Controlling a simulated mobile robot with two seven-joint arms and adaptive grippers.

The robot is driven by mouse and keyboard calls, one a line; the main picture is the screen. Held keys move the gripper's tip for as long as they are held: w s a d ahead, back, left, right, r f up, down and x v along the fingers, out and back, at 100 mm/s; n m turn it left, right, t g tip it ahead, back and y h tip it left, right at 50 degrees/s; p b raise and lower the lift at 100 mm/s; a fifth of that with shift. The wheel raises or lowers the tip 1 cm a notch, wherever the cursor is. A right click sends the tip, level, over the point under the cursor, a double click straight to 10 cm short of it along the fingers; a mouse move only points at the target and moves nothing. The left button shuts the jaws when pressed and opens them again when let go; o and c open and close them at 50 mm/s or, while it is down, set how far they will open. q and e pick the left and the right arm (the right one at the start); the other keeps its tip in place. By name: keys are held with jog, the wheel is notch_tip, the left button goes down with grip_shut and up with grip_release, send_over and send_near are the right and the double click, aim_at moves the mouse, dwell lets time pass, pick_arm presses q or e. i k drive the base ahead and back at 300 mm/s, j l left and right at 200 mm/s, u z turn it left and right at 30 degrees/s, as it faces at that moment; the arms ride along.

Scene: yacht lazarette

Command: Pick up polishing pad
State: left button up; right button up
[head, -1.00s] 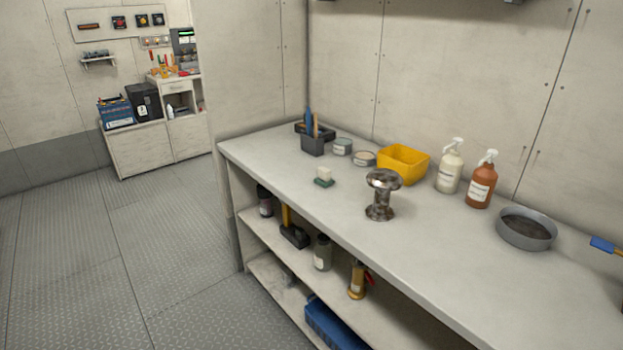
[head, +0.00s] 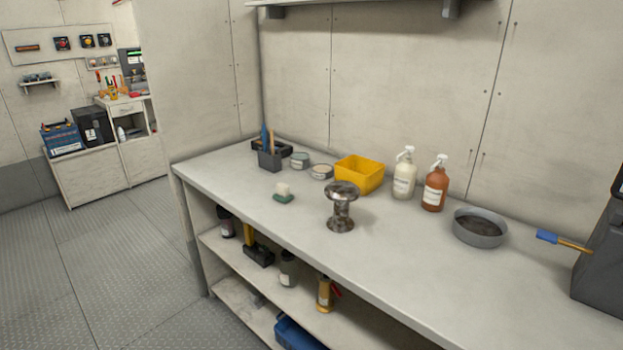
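A small block with a white top and a green base (head: 284,194) lies on the workbench (head: 400,262), left of a metal bollard-shaped fitting (head: 341,206). It looks like the polishing pad, though it is too small to be sure. Nothing touches it, and the bench around it is bare. Neither of my grippers shows in the head view.
A blue brush (head: 562,240) lies right. A wall shelf (head: 360,3) hangs above. Open floor (head: 120,270) lies left.

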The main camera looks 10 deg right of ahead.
aim_at(283, 195)
jog(key=i+j+z, duration=0.15)
jog(key=j, duration=0.2)
jog(key=i+j+z, duration=0.1)
jog(key=j, duration=0.25)
jog(key=i+j+z, duration=0.15)
jog(key=j, duration=0.25)
jog(key=i+j+z, duration=0.15)
jog(key=j, duration=0.25)
jog(key=j+z, duration=0.1)
jog(key=j, duration=0.3)
jog(key=i, duration=0.05)
